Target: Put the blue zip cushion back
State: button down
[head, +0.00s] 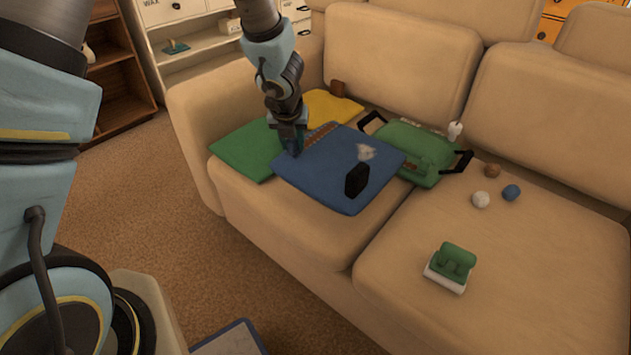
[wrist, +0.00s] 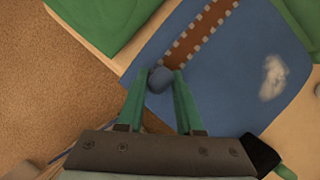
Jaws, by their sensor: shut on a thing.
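The blue zip cushion (head: 335,190) lies flat on the left sofa seat, with a white patch on top and a brown zip strip (wrist: 195,40) with pale teeth along one side. My gripper (head: 292,145) is at its left edge, by the end of the zip. In the wrist view my gripper (wrist: 160,78) is shut on a small rounded blue knob (wrist: 160,81) at the zip's near end. The cushion's surface right under the fingers is partly hidden.
Green (head: 240,155) and yellow (head: 335,106) flat pieces lie behind and left. A green bag (head: 415,150) is on the right. Small balls and a green-white object (head: 450,268) lie on the right seat.

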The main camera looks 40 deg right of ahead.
notch_tip(320, 180, down, 9)
jog(key=b, duration=0.6)
jog(key=shift+f+b, duration=0.2)
jog(key=shift+b, duration=0.2)
jog(key=shift+r, duration=0.1)
jog(key=c, duration=1)
grip_release()
jog(key=o, duration=0.4)
jog(key=shift+o, duration=0.2)
